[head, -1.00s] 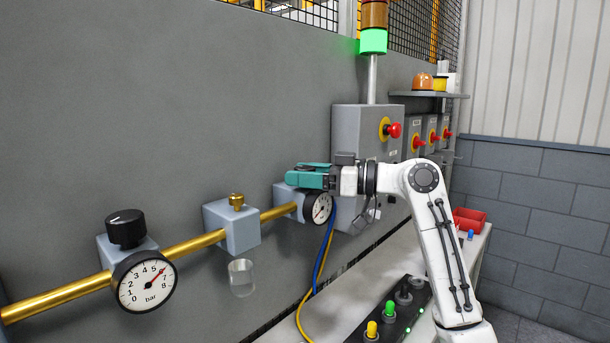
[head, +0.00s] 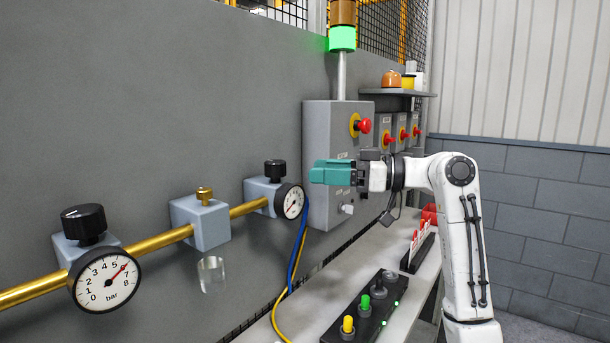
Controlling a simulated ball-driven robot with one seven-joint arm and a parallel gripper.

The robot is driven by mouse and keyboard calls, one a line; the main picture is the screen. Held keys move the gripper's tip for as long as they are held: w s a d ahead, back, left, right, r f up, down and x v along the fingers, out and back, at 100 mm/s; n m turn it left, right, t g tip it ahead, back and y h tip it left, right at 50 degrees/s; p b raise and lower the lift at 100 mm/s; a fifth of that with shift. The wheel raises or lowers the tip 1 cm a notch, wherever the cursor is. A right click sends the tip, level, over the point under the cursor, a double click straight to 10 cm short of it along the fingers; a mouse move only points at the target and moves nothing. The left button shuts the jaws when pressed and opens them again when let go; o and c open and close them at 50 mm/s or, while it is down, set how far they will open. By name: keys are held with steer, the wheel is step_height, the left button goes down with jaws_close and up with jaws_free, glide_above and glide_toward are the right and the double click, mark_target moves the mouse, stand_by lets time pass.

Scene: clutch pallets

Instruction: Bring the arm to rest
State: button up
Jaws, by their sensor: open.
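My gripper (head: 318,173), with teal fingers, is in the head view right of the middle. It points left and is held in the air in front of the grey control box (head: 328,118). Its fingers are seen side-on and the gap between them is hard to make out, but nothing shows held in it. My white arm (head: 462,215) reaches up from the lower right and bends left at the elbow. The small pressure gauge (head: 290,202) and its black knob (head: 275,170) are just left of the fingertips, apart from them in the picture.
A brass pipe (head: 160,241) with a large gauge (head: 106,281) runs along the grey wall. Below my arm, a bench (head: 385,245) carries a button panel (head: 362,308) and a rack of red-topped items (head: 418,245). Blue and yellow hoses (head: 296,262) hang beside the bench. Red emergency buttons (head: 365,126) are behind.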

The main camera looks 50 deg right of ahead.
steer(key=shift+s+d, duration=0.2)
steer(key=shift+s, duration=0.15)
steer(key=shift+r, duration=0.1)
stand_by(0.3)
